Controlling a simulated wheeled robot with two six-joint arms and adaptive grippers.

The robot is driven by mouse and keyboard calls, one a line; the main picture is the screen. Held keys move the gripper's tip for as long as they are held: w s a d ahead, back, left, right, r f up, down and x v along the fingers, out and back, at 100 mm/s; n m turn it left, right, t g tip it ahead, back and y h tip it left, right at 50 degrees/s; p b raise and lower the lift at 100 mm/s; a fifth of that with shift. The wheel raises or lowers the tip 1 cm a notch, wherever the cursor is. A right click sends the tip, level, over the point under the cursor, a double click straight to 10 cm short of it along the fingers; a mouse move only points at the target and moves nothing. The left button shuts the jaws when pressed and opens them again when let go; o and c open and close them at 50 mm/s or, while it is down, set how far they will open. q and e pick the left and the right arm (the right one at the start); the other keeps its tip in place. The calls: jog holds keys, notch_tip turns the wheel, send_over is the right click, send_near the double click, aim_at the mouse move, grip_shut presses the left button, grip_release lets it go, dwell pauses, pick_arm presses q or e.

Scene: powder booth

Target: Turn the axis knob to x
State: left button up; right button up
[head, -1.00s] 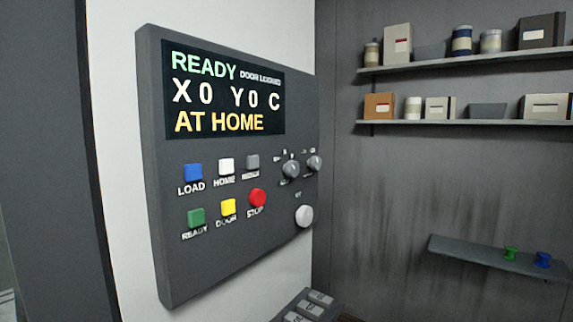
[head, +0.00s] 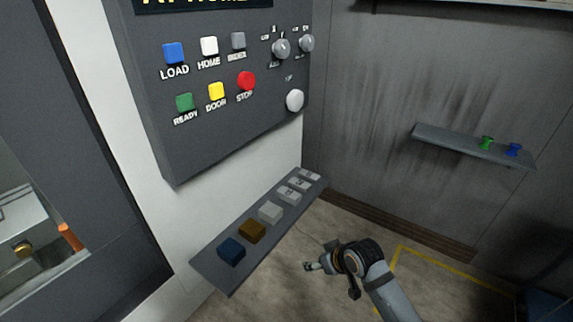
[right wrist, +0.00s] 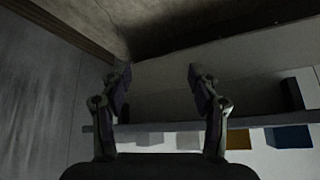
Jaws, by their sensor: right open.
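The grey control panel (head: 215,150) is on the white wall in the head view. Two round grey knobs sit at its upper right: a left knob (head: 282,48) and a right knob (head: 306,43). Their small labels are too blurred to read, so I cannot tell which is the axis knob or where it points. My right gripper (head: 315,267) is below and clear of the panel, over the floor beside the sloping shelf. In the right wrist view the gripper (right wrist: 157,75) has its fingers apart with nothing between them. My left gripper is not in view.
A red stop button (head: 246,81) and a pale round button (head: 295,100) are near the knobs. A narrow shelf (head: 215,278) with several coloured blocks juts out below the panel. A wall shelf (head: 450,141) at right holds green and blue pieces. The floor between is open.

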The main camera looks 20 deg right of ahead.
jog(key=w+r+n+t+y, duration=0.1)
jog(key=w+r+t+y, duration=0.1)
jog(key=w+r, duration=0.7)
jog(key=n+t+y, duration=0.3)
jog(key=t+y, duration=0.2)
jog(key=y, duration=0.2)
send_near(286, 49)
jog(key=p+x, duration=0.6)
jog(key=x, duration=0.3)
jog(key=shift+a+r, duration=0.1)
jog(key=shift+r, duration=0.1)
jog(key=shift+w+a+f, duration=0.15)
jog(key=shift+w, duration=0.1)
jog(key=c, duration=1.2)
